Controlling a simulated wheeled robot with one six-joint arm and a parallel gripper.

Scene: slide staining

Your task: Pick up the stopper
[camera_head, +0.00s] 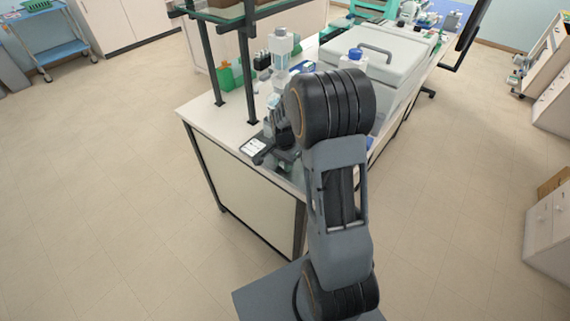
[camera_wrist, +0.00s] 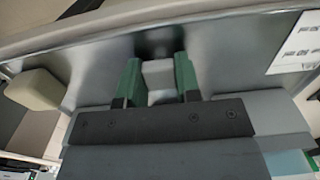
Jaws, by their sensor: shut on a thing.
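In the wrist view my gripper (camera_wrist: 157,62) has its two green fingers closed on a small pale grey piece (camera_wrist: 158,77), which I take to be the stopper. Only part of the piece shows between the fingers. A smooth grey surface lies behind the fingertips, with a dark round patch just past them. I cannot tell whether the piece touches that surface. In the head view my arm hides most of the gripper and what it holds.
A beige rounded block (camera_wrist: 35,89) shows at left in the wrist view.

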